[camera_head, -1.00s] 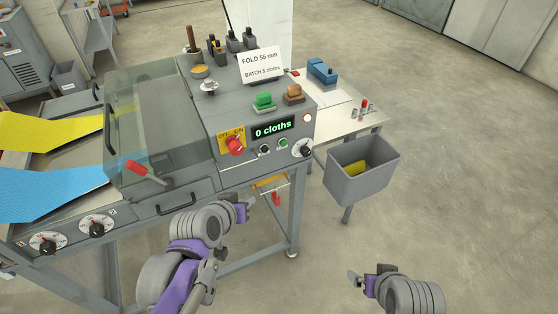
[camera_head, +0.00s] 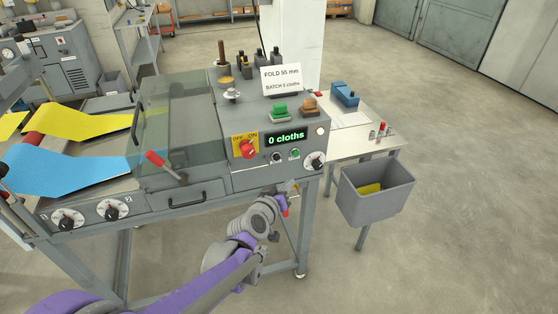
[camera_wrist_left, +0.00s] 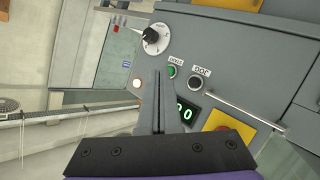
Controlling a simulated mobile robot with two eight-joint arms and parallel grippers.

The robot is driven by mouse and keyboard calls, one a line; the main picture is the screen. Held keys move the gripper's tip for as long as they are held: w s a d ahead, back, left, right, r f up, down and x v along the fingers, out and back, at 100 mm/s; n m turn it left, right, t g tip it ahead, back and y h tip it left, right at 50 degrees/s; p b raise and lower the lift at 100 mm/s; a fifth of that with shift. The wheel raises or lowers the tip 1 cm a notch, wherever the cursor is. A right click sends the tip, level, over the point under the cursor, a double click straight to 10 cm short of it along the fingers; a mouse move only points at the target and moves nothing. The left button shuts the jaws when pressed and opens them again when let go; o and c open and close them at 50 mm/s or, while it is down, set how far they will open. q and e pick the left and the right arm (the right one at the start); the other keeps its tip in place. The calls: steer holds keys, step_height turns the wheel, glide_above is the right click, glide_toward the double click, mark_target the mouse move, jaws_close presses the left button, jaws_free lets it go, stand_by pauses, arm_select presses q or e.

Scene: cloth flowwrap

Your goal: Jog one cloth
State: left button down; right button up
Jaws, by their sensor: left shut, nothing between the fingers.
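The grey control panel carries a display (camera_head: 286,137) reading "0 cloths". Below it are a dark button (camera_head: 276,157), a green button (camera_head: 295,153) and a black dial (camera_head: 315,161). In the left wrist view the dark button (camera_wrist_left: 196,82) is labelled JOG, and the green button (camera_wrist_left: 172,71) and dial (camera_wrist_left: 151,38) lie beside it. My left gripper (camera_head: 290,187) is just below and in front of the panel edge, apparently clear of the buttons. Its shut, empty fingers (camera_wrist_left: 160,76) point towards the panel. My right gripper is out of view.
A red switch (camera_head: 248,149) on a yellow OFF/ON plate is left of the buttons. Green (camera_head: 279,110) and orange (camera_head: 309,106) push-buttons stand on top. Blue (camera_head: 75,168) and yellow (camera_head: 85,122) cloth webs enter the machine. A grey bin (camera_head: 375,203) hangs at right.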

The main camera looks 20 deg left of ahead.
mark_target(277, 157)
arm_select(q)
steer(key=shift+w, duration=0.1)
steer(key=w+a+p, duration=0.1)
steer(key=w+a, duration=0.4)
steer(key=w, duration=0.2)
steer(key=shift+p, duration=0.4)
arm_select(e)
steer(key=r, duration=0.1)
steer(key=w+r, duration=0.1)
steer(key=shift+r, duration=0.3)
arm_select(q)
steer(key=shift+w, duration=0.1)
stand_by(1.3)
steer(key=shift+w+a, duration=0.2)
steer(key=shift+w, duration=0.15)
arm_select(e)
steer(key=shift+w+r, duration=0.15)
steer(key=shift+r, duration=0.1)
